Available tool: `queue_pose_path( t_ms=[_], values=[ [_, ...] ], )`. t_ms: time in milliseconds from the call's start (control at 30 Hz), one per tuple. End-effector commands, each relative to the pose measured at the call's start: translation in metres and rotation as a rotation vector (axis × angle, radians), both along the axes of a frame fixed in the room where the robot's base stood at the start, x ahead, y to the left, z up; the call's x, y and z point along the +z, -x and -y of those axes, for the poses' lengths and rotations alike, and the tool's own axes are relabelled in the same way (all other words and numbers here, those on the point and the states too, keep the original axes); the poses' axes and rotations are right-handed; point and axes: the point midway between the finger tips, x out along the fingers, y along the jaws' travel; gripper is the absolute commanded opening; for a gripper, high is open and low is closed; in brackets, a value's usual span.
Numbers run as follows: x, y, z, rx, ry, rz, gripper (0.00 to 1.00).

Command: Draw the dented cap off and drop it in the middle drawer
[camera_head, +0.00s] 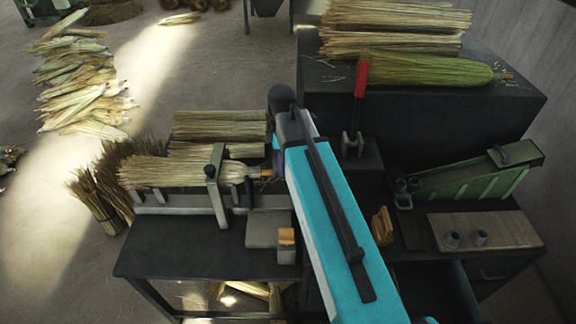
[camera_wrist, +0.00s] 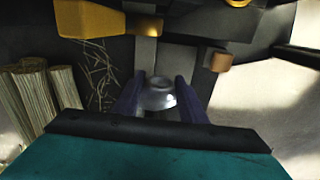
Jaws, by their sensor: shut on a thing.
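My gripper (camera_wrist: 159,82) is shut on a small grey metal cap (camera_wrist: 159,97), with one purple finger on each side of it in the wrist view. Its rim looks round; I cannot make out a dent. In the head view a purple part of my gripper (camera_head: 279,166) shows just right of the clamped broom's bound end (camera_head: 264,173), and my arm hides the cap. I cannot tell whether the cap still touches that end. A dark, open drawer-like space (camera_head: 440,290) shows at the lower right, partly behind my arm; I cannot tell which drawer it is.
The broom bundle (camera_head: 160,173) lies in a bench clamp (camera_head: 215,180). A red-handled lever (camera_head: 360,85) rises behind my arm. Straw bundles (camera_head: 395,28) lie on the dark block.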

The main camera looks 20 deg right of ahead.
Motion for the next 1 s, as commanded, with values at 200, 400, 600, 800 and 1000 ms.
queue_pose_path(
  t_ms=[200, 400, 600, 800, 1000],
  values=[
    [-0.01, -0.006, -0.008, -0.127, 0.0, 0.0, 0.06],
    [-0.017, -0.014, -0.019, -0.324, 0.0, 0.001, 0.06],
    [-0.022, -0.02, -0.031, -0.525, -0.001, 0.001, 0.06],
    [-0.023, -0.023, -0.038, -0.673, -0.001, 0.001, 0.06],
    [-0.022, -0.024, -0.041, -0.727, 0.0, 0.0, 0.06]
  ],
)
